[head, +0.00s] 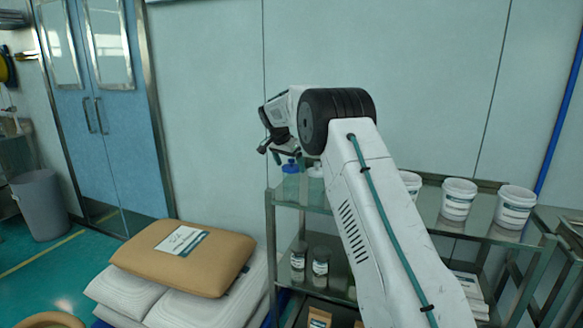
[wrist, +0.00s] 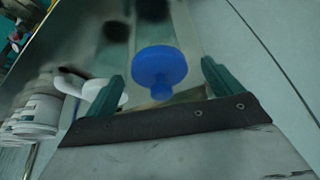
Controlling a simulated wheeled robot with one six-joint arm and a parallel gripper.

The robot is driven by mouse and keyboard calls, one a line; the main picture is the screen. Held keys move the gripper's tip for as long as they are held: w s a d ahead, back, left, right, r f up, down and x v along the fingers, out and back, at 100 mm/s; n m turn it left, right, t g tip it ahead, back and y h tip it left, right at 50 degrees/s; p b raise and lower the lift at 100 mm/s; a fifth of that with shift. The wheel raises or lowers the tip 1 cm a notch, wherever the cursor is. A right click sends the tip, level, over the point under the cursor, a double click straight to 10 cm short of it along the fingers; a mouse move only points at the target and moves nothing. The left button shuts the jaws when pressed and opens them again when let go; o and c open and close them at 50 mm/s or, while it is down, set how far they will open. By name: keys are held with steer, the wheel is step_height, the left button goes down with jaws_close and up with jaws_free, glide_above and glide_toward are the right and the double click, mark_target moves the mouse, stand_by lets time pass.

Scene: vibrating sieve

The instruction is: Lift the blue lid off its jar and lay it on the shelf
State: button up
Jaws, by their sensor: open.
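The blue lid (head: 290,163) sits at the top of a pale clear jar (head: 290,187) at the left end of the top shelf (head: 463,229). In the wrist view, the round blue lid (wrist: 158,66) with its small knob lies between my two teal fingers, with a visible gap on each side. My gripper (head: 284,154) is open and empty just above the lid. The wrist view also shows my gripper (wrist: 162,72). The jar under the lid is mostly hidden in the wrist view.
A white object (wrist: 103,97) stands close beside the left finger. White tubs (head: 457,199) (head: 516,206) stand along the shelf to the right. Jars (head: 320,266) stand on the lower shelf. Sacks (head: 184,257) lie left of the rack. Bare shelf shows between the tubs.

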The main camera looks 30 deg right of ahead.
steer(key=c, duration=1.1)
steer(key=shift+o, duration=0.2)
steer(key=shift+r, duration=0.15)
